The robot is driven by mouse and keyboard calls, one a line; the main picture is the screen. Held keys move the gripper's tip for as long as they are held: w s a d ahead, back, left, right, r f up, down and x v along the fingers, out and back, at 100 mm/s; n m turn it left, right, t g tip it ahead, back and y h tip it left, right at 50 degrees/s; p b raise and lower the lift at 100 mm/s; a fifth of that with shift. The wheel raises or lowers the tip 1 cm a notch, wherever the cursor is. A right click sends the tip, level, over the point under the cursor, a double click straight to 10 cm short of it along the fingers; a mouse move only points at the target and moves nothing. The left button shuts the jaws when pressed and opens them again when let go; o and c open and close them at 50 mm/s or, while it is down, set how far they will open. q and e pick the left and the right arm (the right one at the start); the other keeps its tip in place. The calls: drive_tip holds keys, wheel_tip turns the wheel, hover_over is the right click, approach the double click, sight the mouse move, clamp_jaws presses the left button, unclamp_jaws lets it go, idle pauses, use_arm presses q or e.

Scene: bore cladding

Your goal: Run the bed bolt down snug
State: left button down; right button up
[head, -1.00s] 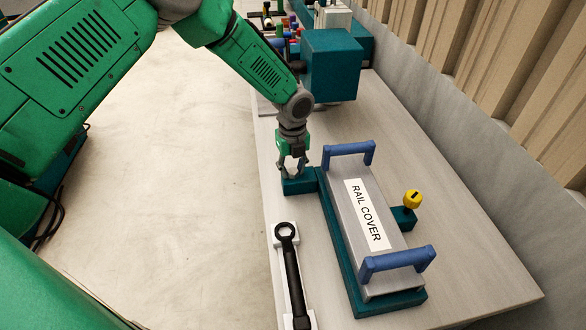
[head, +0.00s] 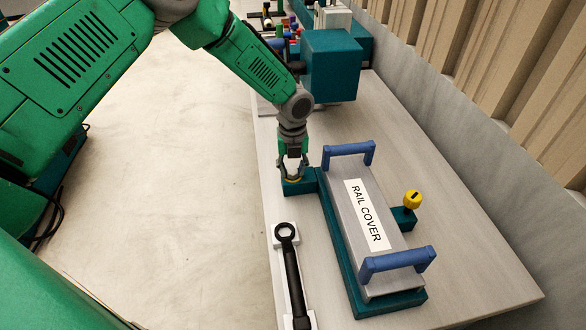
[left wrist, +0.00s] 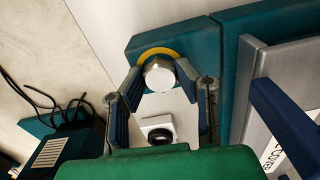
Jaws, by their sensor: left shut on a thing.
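The bed bolt (left wrist: 160,76) is a bright silver round head standing at the teal block (left wrist: 198,47), with a yellow ring (left wrist: 153,52) around its base. My left gripper (left wrist: 161,78) has its two fingers on either side of the bolt head and is shut on it. In the head view my left gripper (head: 293,168) points down over the teal block (head: 300,186), and a sliver of yellow ring shows below the fingers. How far the bolt is seated I cannot tell. My right gripper is not in view.
A grey rail cover (head: 362,212) with two blue handles stands right of the block. A yellow knob (head: 413,199) sits beyond it. A black ring wrench (head: 293,272) lies on white holders in front. A large teal box (head: 331,66) stands behind my wrist.

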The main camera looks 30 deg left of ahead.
sight(292, 169)
use_arm(q)
drive_tip(key=c, duration=1.3)
unclamp_jaws()
drive_tip(key=shift+w+r, duration=0.2)
drive_tip(key=shift+w, duration=0.1)
drive_tip(key=shift+o, duration=0.4)
drive_tip(key=shift+s, duration=0.1)
drive_tip(key=shift+f, duration=0.1)
wheel_tip(292, 169, up, 12)
drive_tip(key=shift+f, duration=0.1)
